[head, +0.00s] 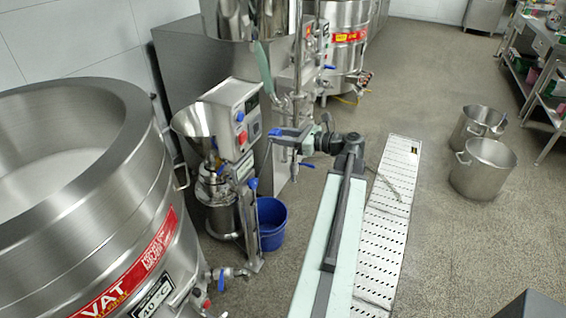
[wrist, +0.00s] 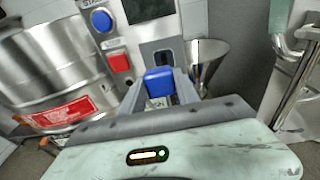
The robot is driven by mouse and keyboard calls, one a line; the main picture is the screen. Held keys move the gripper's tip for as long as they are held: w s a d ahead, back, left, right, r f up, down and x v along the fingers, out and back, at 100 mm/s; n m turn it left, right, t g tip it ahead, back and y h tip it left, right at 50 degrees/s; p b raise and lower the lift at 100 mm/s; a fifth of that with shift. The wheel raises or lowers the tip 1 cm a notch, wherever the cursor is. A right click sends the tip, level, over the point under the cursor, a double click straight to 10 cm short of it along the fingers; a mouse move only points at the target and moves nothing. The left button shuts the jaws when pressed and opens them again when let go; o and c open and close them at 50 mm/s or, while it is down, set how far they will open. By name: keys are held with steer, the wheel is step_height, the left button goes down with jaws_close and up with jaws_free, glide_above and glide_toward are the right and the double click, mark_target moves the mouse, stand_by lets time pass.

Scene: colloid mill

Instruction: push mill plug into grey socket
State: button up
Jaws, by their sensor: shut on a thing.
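My gripper (head: 279,134) is shut on the blue mill plug (wrist: 158,82), which sits between the two grey fingers in the wrist view. In the head view the plug (head: 274,132) shows as a small blue piece at the gripper's tip, just right of the mill's control box (head: 232,112). In the wrist view a grey plate with a dark opening (wrist: 162,56), seemingly the grey socket, is on the box just beyond and above the plug. The plug's front end is hidden, so I cannot tell whether it touches the socket.
The box carries a blue button (wrist: 101,20) and a red switch (wrist: 118,62). A steel funnel (head: 196,122) is left of it in the head view. A blue bucket (head: 271,222) stands below. A large vat (head: 130,190) fills the left. Two pots (head: 483,165) stand right on open floor.

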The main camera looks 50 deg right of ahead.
steer(key=shift+s+d+t+b, duration=0.25)
steer(key=shift+d+t+b, duration=0.2)
steer(key=shift+t+b, duration=0.2)
steer(key=shift+w+f, duration=0.1)
steer(key=shift+x, duration=2.8)
steer(key=shift+w+a, duration=0.1)
steer(key=shift+w, duration=0.4)
steer(key=o, duration=1.3)
steer(key=shift+o, duration=0.2)
steer(key=v, duration=0.8)
steer(key=shift+a, duration=0.1)
